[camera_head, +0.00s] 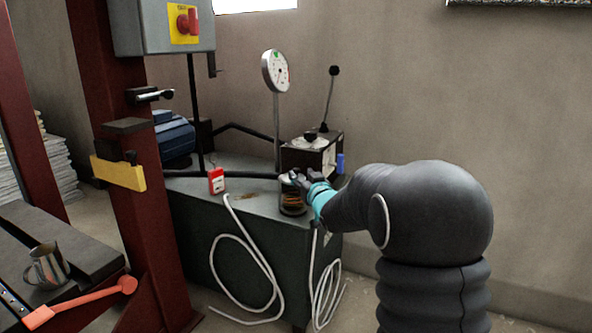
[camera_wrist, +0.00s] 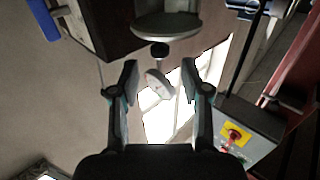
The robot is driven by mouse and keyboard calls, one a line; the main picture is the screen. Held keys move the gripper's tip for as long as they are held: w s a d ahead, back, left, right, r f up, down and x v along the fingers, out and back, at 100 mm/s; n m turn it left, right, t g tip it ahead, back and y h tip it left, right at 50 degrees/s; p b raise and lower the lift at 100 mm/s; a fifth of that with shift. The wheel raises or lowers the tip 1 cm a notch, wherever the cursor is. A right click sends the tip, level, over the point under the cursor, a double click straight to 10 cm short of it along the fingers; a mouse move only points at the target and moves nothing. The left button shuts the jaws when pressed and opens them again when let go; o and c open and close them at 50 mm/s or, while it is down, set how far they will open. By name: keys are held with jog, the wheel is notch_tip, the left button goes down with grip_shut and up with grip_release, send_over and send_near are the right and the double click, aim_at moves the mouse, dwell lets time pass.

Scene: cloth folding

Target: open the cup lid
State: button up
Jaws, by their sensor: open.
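In the head view, a small dark cup (camera_head: 291,197) with orange-brown bands stands on the front part of the green-grey cabinet top. My gripper (camera_head: 299,179) is at its upper right and partly hides its top. In the wrist view, which looks upside down, a round grey lid (camera_wrist: 167,27) with a black knob (camera_wrist: 160,50) shows at the top. My gripper (camera_wrist: 159,70) is open, with a finger on each side of the picture. The knob appears between and just beyond the fingertips. I see no contact with it.
A black box (camera_head: 322,158) with a white front stands behind the cup. A dial gauge (camera_head: 275,72) on a post rises behind it, and a red switch (camera_head: 216,181) lies to the left. A metal mug (camera_head: 46,266) stands far left.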

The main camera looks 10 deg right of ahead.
aim_at(298, 171)
jog(key=shift+w+a, duration=0.2)
jog(key=shift+w, duration=1.2)
jog(key=shift+w+a, duration=0.2)
jog(key=shift+w, duration=1.15)
grip_shut()
